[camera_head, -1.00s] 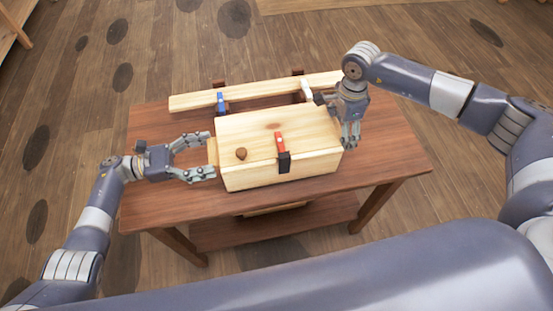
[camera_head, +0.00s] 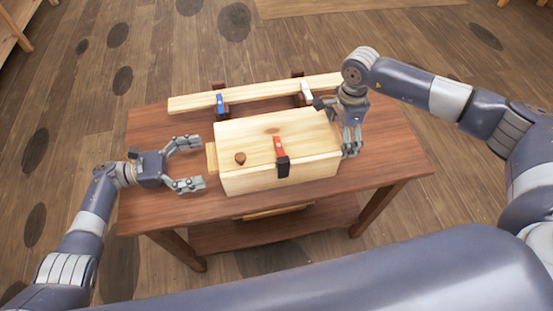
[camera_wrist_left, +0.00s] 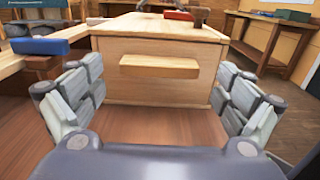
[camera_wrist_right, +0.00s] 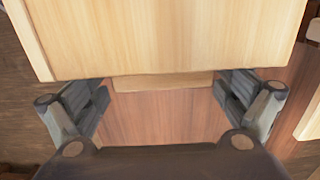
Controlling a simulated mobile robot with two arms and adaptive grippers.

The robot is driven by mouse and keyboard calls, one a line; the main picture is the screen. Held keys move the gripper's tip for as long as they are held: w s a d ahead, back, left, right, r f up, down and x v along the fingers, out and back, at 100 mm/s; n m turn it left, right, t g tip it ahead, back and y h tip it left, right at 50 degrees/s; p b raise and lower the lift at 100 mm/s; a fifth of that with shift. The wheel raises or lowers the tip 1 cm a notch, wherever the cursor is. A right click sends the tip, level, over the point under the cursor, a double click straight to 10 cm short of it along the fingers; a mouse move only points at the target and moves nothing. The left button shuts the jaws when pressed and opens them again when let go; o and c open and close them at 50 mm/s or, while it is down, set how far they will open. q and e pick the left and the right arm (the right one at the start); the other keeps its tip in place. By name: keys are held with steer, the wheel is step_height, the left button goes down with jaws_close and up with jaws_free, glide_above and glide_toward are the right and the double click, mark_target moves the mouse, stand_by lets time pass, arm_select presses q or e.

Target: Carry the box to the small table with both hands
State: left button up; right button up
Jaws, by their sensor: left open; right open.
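The pale wooden box (camera_head: 250,183) stands on the brown table (camera_head: 390,170). My right gripper (camera_head: 352,150) is open and points down beside the box's right end. In the right wrist view a handle bar (camera_wrist_right: 162,82) lies between and beyond its fingers (camera_wrist_right: 165,98), partly hidden under the box's edge.
A long pale plank (camera_head: 255,92) with a blue clamp (camera_head: 221,103) and a white clamp (camera_head: 306,92) runs along the table's back edge, behind the box. The table's left part and front right corner are bare. A workbench (camera_wrist_left: 275,35) stands at the right in the left wrist view.

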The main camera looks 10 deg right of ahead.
arm_select(q)
steer(key=a, duration=1)
steer(key=shift+a, duration=0.1)
arm_select(e)
step_height(320, 180, up, 12)
stand_by(0.5)
